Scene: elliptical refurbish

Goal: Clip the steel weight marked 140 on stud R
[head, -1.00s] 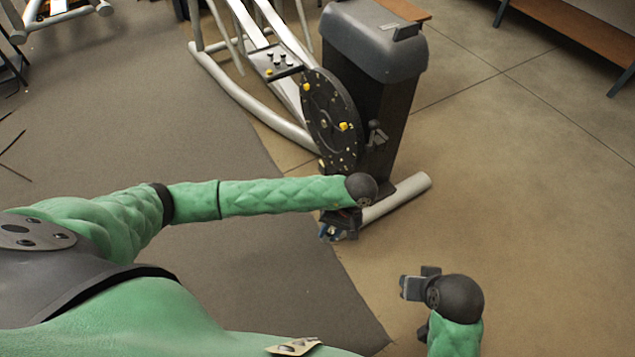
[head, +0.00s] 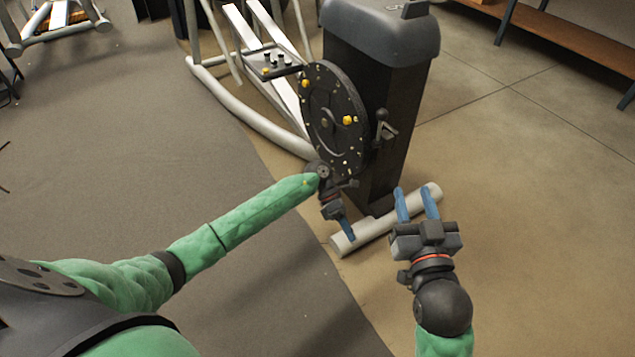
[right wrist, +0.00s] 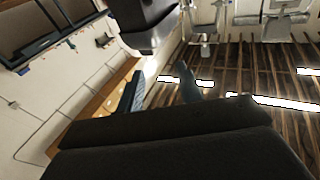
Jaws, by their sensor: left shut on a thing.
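The black flywheel disc (head: 318,106) of the elliptical faces left and carries yellow knobs and small pale studs; no letter such as R can be read. My left gripper (head: 349,234) is low, just below the disc, pointing down near the machine's grey foot tube. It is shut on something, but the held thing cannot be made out. My right gripper (head: 416,190) is open and empty to the right of the foot tube, its two blue fingers apart. Its fingers also show in the right wrist view (right wrist: 160,90). No steel weight marked 140 can be made out.
The dark machine housing (head: 395,90) stands behind the disc, with a black lever (head: 383,130) on its side. The grey foot tube (head: 390,222) lies below it. White rails (head: 255,60) run to the back left. The floor at right is clear; a bench (head: 570,40) stands far right.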

